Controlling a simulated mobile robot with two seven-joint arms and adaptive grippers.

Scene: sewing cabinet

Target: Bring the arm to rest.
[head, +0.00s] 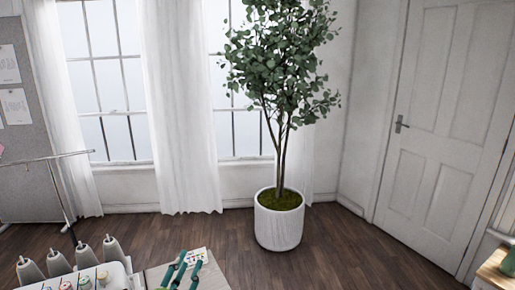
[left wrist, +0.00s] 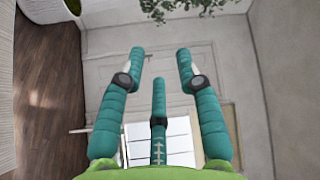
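My left gripper (head: 183,266) shows at the bottom edge of the head view, its teal fingers raised near a small card with coloured marks (head: 196,256). In the left wrist view its teal fingers (left wrist: 160,64) are spread apart with nothing between them. Whether the fingers touch the card I cannot tell. My right gripper is not in view.
Several thread cones (head: 85,257) stand at a white unit (head: 118,276) at bottom left, beside a thin metal stand (head: 60,190). A potted tree (head: 279,222) stands on open wooden floor (head: 345,250). A white door (head: 437,125) is at right, and a wooden surface (head: 494,272) at bottom right.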

